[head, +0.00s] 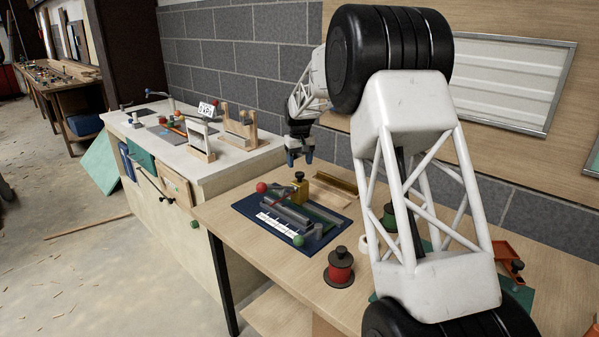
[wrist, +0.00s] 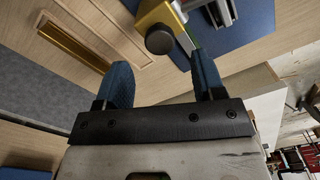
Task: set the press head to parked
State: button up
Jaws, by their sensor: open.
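A small press-like fixture stands on a dark blue board (head: 245,208) on the wooden bench. It has grey rails (head: 291,216), a white scale strip (head: 277,227), a red ball knob (head: 261,187) and a green ball knob (head: 298,240). A brass block (head: 300,191) with a black knob (head: 299,175) stands at its back end; I cannot tell whether this is the press head. My gripper (head: 299,160) is open and empty, above this block. In the wrist view the black knob (wrist: 160,40) shows beyond and between the fingertips (wrist: 159,62), apparently apart from them.
A brass-coloured tray (head: 333,188) lies behind the fixture. A red and black spool-like piece (head: 340,266) stands in front right. An orange-red tray (head: 508,257) is at the far right. A white-topped counter (head: 165,135) with wooden frames adjoins on the left; the block wall is behind.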

aim_at(300, 173)
jog(key=shift+f, duration=2.25)
grip_shut()
jog(key=w+a, duration=1)
jog(key=shift+w+a+r, duration=0.15)
jog(key=shift+w+a, duration=0.1)
jog(key=shift+w, duration=0.1)
grip_release()
notch_tip(300, 173, up, 8)
